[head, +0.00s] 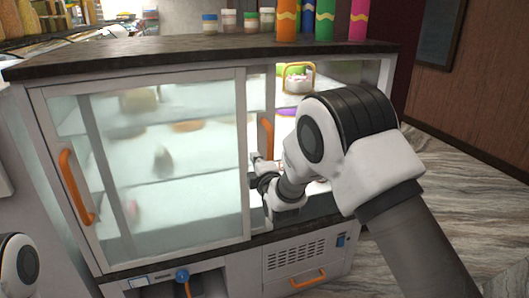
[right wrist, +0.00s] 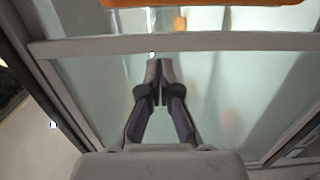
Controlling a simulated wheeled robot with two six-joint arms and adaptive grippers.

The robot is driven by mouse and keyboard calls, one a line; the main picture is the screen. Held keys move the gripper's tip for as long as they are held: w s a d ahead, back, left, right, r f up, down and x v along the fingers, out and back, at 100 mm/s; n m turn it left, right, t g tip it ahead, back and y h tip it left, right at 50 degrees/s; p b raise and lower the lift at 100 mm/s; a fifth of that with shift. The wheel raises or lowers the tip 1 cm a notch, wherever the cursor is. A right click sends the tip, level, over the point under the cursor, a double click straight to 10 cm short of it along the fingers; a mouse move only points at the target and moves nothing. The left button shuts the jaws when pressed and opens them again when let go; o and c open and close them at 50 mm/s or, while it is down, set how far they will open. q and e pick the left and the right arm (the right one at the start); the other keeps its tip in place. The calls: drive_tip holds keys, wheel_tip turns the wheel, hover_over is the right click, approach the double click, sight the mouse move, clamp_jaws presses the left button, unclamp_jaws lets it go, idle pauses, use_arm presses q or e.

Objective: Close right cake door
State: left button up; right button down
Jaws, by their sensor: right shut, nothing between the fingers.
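The cabinet has a large frosted glass door (head: 160,150) across its left side, with an orange handle (head: 75,187) at that door's left edge. A second upright orange handle (head: 265,135) stands just past the frosted door's right edge, beside the open right part of the cabinet. My right gripper (head: 257,175) is just below this second handle, near the door's edge. In the right wrist view its fingers (right wrist: 160,75) are shut and empty in front of a glass pane and frame bar (right wrist: 230,42). Whether they touch is unclear. My left gripper is out of view.
A yellow-handled basket (head: 297,80) shows inside the open right part. Colourful tubes (head: 325,18) and small jars (head: 228,20) stand on the dark counter top (head: 160,52). A vented lower panel (head: 293,258) has an orange handle. Marbled floor (head: 470,210) is clear at right.

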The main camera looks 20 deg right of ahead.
drive_tip(key=w+d, duration=0.3)
drive_tip(key=d, duration=0.1)
drive_tip(key=shift+w, duration=0.4)
